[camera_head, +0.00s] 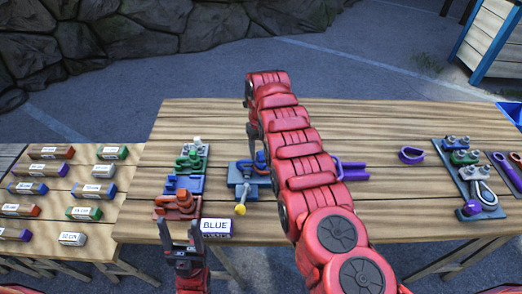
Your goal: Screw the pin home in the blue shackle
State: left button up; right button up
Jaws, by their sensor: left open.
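A blue shackle (261,157) sits at a small grey block (247,189) near the table's middle, partly hidden by my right arm. A yellow-ended piece (240,209), possibly the pin's head, shows at the block's front; how far the pin is in cannot be told. My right gripper (256,145) points down from the arched red arm, at or just above the blue shackle; its jaws are mostly hidden. My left gripper (179,228) is open and empty at the table's front edge, left of a sign reading BLUE (216,227).
A rack with green, blue and red shackles (183,184) stands left of the block. Purple pieces (352,171) and a purple shackle (411,155) lie right of my arm. A grey plate (462,180) holds several fittings. Labelled boxes (97,190) lie on the left table.

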dwell(0.3)
jog(key=shift+r+p, duration=0.45)
jog(key=shift+r, duration=1.8)
jog(key=shift+n, duration=0.3)
